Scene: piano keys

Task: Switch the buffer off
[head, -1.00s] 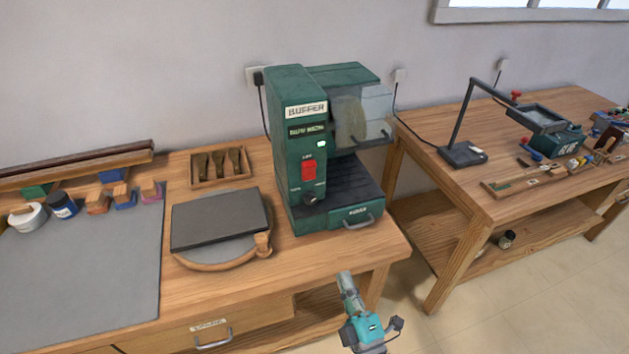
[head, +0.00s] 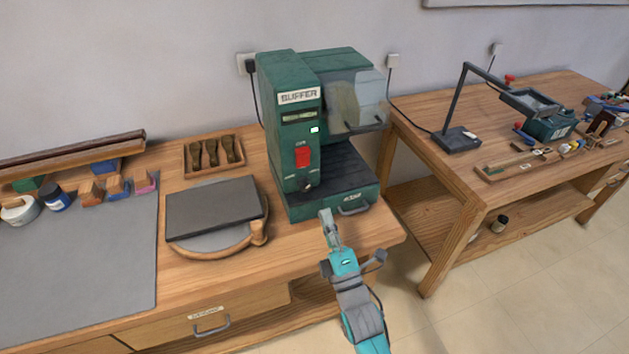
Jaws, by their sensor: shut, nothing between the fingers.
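The green buffer (head: 292,150) stands on the wooden workbench, with a "BUFFER" label on its front. Its red switch (head: 303,157) is on the front panel, and a small white-green light (head: 315,129) above it looks lit. A dark knob (head: 306,186) sits below the switch. My gripper (head: 325,214) is shut and empty, just in front of the buffer's lower drawer front, below and to the right of the switch. I cannot tell whether its tip touches the drawer. The switch is in clear view.
A clear shield (head: 355,103) covers the buffer's right side. A second bench (head: 465,185) stands right.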

